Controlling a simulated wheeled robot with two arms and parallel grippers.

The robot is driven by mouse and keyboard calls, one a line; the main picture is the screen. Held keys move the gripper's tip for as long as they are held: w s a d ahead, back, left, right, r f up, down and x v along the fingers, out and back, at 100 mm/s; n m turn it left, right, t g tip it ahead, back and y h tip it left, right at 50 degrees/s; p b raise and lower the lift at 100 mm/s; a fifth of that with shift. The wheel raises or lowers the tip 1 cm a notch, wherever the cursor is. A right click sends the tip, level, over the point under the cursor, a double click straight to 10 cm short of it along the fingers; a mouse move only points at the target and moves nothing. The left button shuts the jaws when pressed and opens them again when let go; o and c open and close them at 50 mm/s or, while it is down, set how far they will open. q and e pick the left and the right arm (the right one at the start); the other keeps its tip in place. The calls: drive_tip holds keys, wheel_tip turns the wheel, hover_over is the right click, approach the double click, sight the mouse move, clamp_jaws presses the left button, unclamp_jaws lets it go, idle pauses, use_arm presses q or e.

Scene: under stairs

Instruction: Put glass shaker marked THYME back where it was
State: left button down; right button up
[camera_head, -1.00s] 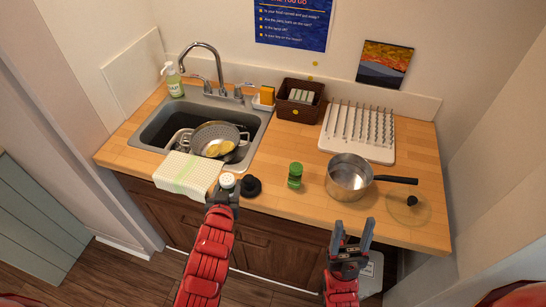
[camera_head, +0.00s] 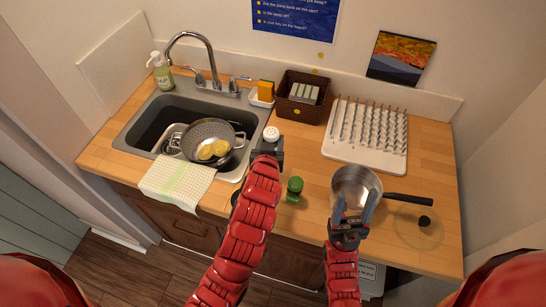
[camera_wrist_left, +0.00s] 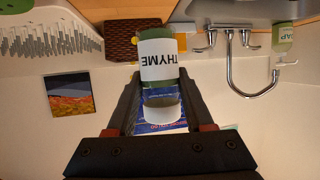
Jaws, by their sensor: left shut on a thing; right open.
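The THYME glass shaker (camera_wrist_left: 158,60) is between the fingers of my left gripper in the left wrist view, its label reading upside down there. In the head view, its white cap (camera_head: 271,133) shows above my left gripper (camera_head: 267,150), which is shut on it. It is held over the counter to the right of the sink; the gripper hides its lower part. My right gripper (camera_head: 354,212) is open and empty in front of the saucepan. A green-capped shaker (camera_head: 294,188) stands on the counter to the right of my left arm.
The saucepan (camera_head: 345,184) and a glass lid (camera_head: 419,226) are on the right. Behind are a drying rack (camera_head: 337,151), a brown basket (camera_head: 287,105) and a sponge (camera_head: 266,89). The sink (camera_head: 150,108) holds a colander (camera_head: 205,131). Wooden counter is free between sink and rack.

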use_arm(q)
drive_tip(key=f, duration=0.2)
drive_tip(key=f+b, duration=0.1)
drive_tip(key=f, duration=0.2)
drive_tip(key=shift+s+f+b, duration=0.3)
drive_tip(key=shift+b, duration=0.05)
wheel_tip(320, 180, down, 4)
drive_tip(key=shift+w+f+b, duration=0.1)
drive_tip(key=shift+w+b, duration=0.05)
drive_tip(key=shift+b, duration=0.5)
drive_tip(key=shift+c, duration=1.4)
unclamp_jaws()
